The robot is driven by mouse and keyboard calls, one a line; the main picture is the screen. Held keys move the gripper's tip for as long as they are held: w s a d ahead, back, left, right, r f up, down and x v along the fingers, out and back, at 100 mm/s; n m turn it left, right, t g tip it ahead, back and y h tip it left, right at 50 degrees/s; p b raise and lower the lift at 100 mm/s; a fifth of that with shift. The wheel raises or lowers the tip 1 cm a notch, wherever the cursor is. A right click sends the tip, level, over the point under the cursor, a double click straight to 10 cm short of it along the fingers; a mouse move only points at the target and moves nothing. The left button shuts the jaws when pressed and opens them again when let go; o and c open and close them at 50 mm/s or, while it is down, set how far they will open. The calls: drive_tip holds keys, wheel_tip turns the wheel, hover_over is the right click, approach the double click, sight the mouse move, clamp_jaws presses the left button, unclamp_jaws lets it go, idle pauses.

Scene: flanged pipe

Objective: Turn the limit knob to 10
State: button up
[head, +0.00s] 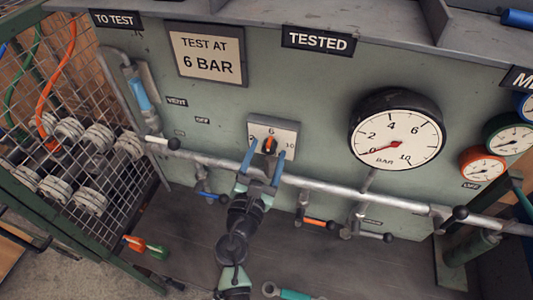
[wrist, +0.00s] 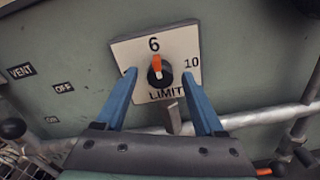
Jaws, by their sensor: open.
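The limit knob (wrist: 160,72) is black with an orange pointer. It sits on a white plate (wrist: 125,50) marked 6 at the top, 10 at the right and LIMIT below. The pointer is up at the 6. The knob and its plate also show in the head view (head: 269,146), on the green panel. My gripper (wrist: 161,85) is open, with one blue finger on each side of the knob and a gap to it on both sides. In the head view my gripper (head: 263,158) is just in front of the plate. The number at the plate's left is hidden behind a finger.
A horizontal grey pipe (head: 335,191) runs across the panel below the plate, with several lever valves. A large gauge (head: 397,130) is at the right, its red needle low. A sign (head: 207,55) reads TEST AT 6 BAR. A wire cage (head: 85,165) stands at the left.

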clamp_jaws()
drive_tip(key=shift+m, duration=0.3)
drive_tip(key=m+b, duration=0.3)
drive_tip(key=shift+f+m, duration=0.1)
drive_tip(key=shift+m, duration=0.2)
drive_tip(key=m+b, duration=0.3)
drive_tip(key=m, duration=0.2)
drive_tip(key=shift+m, duration=0.3)
drive_tip(key=m+b, duration=0.3)
drive_tip(key=m, duration=0.1)
drive_tip(key=shift+m+b, duration=1.45)
drive_tip(key=shift+m, duration=0.55)
